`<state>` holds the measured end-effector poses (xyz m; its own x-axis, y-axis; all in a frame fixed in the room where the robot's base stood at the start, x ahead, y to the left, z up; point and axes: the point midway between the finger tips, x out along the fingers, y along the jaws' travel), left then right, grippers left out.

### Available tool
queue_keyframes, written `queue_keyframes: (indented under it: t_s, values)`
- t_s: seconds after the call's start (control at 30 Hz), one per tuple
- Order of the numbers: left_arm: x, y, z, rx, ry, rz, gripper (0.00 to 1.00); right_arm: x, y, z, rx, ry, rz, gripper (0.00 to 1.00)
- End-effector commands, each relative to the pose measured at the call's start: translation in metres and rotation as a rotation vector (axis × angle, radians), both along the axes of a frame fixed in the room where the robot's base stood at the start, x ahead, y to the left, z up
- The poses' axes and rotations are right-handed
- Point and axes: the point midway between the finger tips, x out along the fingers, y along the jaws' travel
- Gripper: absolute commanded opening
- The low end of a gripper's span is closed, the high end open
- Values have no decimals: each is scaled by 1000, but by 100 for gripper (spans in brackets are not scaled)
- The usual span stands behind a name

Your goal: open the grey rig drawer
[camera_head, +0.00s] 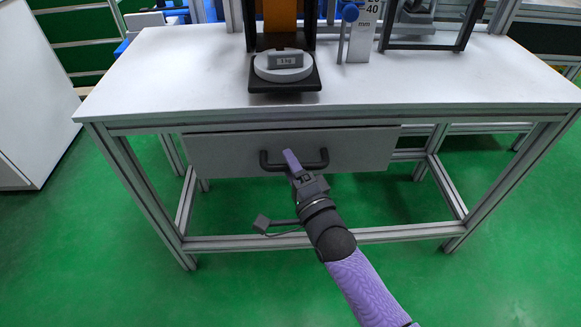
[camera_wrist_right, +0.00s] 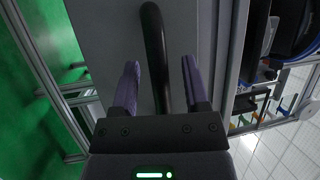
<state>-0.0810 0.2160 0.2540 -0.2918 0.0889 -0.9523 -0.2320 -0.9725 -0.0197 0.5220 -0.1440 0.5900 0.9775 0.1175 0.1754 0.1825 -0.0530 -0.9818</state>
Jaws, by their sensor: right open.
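The grey rig drawer (camera_head: 220,153) hangs under the white table top and looks shut in the head view. Its black bar handle (camera_head: 315,165) runs across the middle of the front. My right gripper (camera_head: 291,160) reaches up to the handle from below right. In the right wrist view the gripper (camera_wrist_right: 160,85) is open, with the black handle (camera_wrist_right: 153,45) running between its two purple fingers. A gap shows between the handle and each finger. The drawer front (camera_wrist_right: 110,40) fills the space behind. My left gripper is in neither view.
The white table (camera_head: 170,85) stands on grey metal legs. A drop tower base (camera_head: 285,83) with a grey 1 kg weight (camera_head: 286,60) is on top, near a millimetre scale (camera_head: 362,35). A white cabinet (camera_head: 35,90) stands at left. The green floor in front is clear.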

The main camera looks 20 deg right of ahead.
Motion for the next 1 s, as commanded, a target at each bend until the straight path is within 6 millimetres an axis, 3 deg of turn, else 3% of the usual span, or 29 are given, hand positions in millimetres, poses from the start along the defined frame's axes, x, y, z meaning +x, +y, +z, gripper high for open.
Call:
queue_keyframes:
  t_s: [0.07, 0.33, 1.0]
  values:
    - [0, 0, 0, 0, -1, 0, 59, 0, 0, 0, 0, 0, 0, 58]
    - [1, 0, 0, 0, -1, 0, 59, 0, 0, 0, 0, 1, 0, 1]
    - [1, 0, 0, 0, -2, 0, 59, 0, 0, -1, 0, 2, 0, 0]
